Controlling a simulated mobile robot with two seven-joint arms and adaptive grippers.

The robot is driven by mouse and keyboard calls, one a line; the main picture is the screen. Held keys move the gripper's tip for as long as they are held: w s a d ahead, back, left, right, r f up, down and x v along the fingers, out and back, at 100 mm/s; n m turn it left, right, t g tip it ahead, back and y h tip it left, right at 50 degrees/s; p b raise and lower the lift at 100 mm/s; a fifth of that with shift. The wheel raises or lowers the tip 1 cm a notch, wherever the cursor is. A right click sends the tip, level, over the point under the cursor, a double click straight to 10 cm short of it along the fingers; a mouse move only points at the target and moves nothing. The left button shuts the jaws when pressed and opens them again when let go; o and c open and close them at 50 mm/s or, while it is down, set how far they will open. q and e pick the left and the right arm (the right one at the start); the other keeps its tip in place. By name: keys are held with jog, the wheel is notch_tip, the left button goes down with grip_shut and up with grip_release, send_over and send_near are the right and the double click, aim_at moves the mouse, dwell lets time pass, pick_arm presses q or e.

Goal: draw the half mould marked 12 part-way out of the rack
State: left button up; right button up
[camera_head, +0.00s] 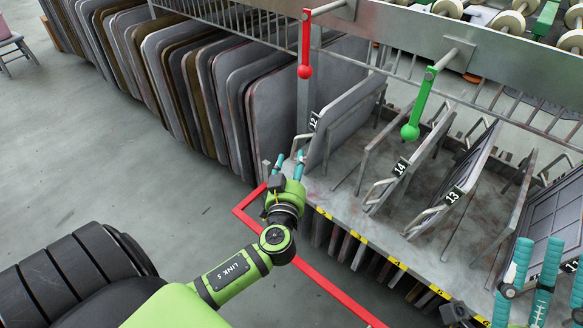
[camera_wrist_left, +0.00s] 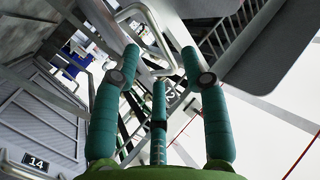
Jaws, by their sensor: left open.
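The half mould marked 12 (camera_head: 345,118) is a grey plate standing on edge in the left slot of the rack (camera_head: 322,190). Its black number tag (camera_head: 314,121) is on its front edge. My left gripper (camera_head: 288,165), with teal fingers, is open just in front of that edge, low down. In the left wrist view, a bent metal handle (camera_wrist_left: 154,24) lies just ahead of and between the spread fingers (camera_wrist_left: 160,62). I cannot tell whether they touch it. The tag there is partly hidden behind a finger. My right gripper (camera_head: 545,275) is at the lower right, fingers apart, partly cut off.
Half moulds marked 14 (camera_head: 413,160) and 13 (camera_head: 468,170) stand to the right. A red lever (camera_head: 305,45) and a green lever (camera_head: 420,103) hang above the rack. A red floor line (camera_head: 320,278) runs in front.

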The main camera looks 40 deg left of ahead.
pick_arm(q)
jog(key=x, duration=0.6)
grip_shut()
